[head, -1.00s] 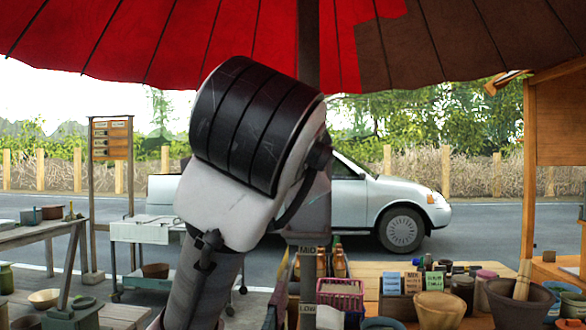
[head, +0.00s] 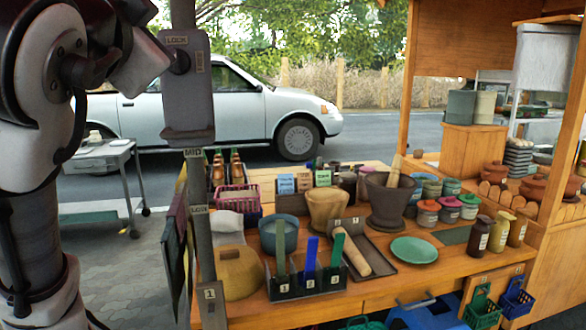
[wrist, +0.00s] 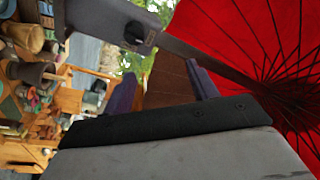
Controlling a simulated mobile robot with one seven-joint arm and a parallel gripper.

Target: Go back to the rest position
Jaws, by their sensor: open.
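My gripper (wrist: 163,88) shows in the wrist view as two purple fingers set well apart, with nothing between them. It is tilted up in the air, with the red umbrella (wrist: 245,40) behind and the stall goods off to the left. In the head view my arm fills the left edge, and its fingers cannot be made out there. On the wooden counter (head: 375,297) stands a dark clay mortar (head: 388,205) with a wooden pestle (head: 394,171) leaning in it. A tan mortar (head: 327,208) stands to its left.
A grey post (head: 206,250) with labels stands close to the right of my arm. The counter holds a green plate (head: 414,250), a tray with a wooden roller (head: 351,252), and several jars. A metal cart (head: 100,160) stands at the left. Paved floor there is clear.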

